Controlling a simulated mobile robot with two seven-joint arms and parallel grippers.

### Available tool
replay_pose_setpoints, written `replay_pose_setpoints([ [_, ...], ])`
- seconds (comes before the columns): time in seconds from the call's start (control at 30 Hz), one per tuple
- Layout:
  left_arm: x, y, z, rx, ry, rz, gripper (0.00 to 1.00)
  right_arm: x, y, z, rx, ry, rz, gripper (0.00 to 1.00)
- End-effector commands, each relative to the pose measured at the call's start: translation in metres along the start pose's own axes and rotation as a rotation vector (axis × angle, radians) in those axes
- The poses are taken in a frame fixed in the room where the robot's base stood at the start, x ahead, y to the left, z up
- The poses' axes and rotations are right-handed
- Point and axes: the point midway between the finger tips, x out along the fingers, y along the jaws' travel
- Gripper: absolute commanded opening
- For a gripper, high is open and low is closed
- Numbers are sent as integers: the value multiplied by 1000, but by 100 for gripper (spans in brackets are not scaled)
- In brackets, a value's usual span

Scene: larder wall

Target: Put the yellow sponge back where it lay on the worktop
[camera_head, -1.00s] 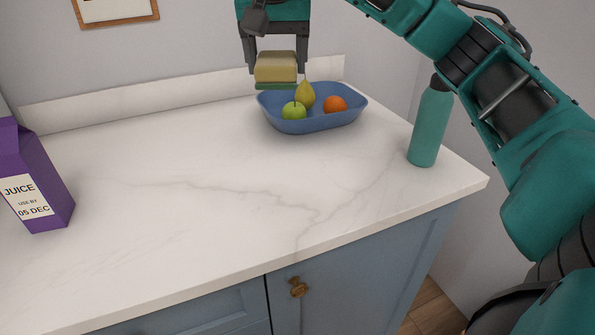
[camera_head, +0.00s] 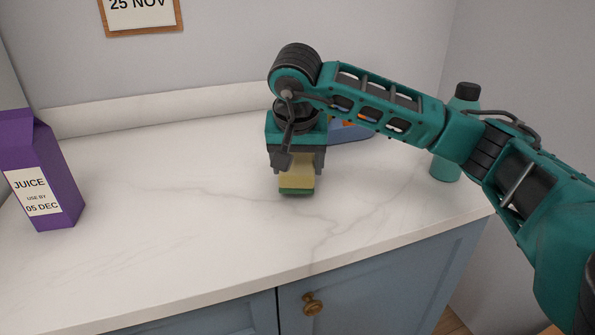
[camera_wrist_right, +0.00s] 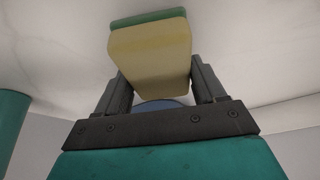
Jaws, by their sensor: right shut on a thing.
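The yellow sponge (camera_head: 297,174) has a green underside and is in my right gripper (camera_head: 298,168), over the middle-right part of the white marbled worktop (camera_head: 180,220). The right gripper points down and its fingers are shut on the sponge's sides. In the right wrist view the sponge (camera_wrist_right: 152,55) sits between the two fingers (camera_wrist_right: 160,85), green face away from the palm. Whether the sponge touches the worktop or hangs just above it, I cannot tell. My left gripper is in neither view.
A blue bowl (camera_head: 352,133) is mostly hidden behind my right arm. A teal bottle (camera_head: 446,169) with a dark cap stands at the right end, partly behind the arm. A purple juice carton (camera_head: 58,165) stands at the left. The worktop between carton and sponge is clear.

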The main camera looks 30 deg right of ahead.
Motion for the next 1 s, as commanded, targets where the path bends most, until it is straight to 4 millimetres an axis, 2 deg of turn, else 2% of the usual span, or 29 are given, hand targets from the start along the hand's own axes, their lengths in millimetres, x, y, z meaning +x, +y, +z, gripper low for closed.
replay_pose_setpoints([
  [0.03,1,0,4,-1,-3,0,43,10,0,4,-1,-1,1,45],
  [0.1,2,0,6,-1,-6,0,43,15,0,6,0,0,1,45],
  [0.47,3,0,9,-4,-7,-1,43,19,0,8,0,1,-1,45],
  [0.5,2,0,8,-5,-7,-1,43,18,0,7,0,1,-1,72],
  [0.7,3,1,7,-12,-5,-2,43,17,0,7,0,1,-1,91],
  [0.77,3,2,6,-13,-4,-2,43,17,0,7,0,1,-1,95],
  [1.0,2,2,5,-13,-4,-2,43,16,0,6,0,1,-1,95],
])
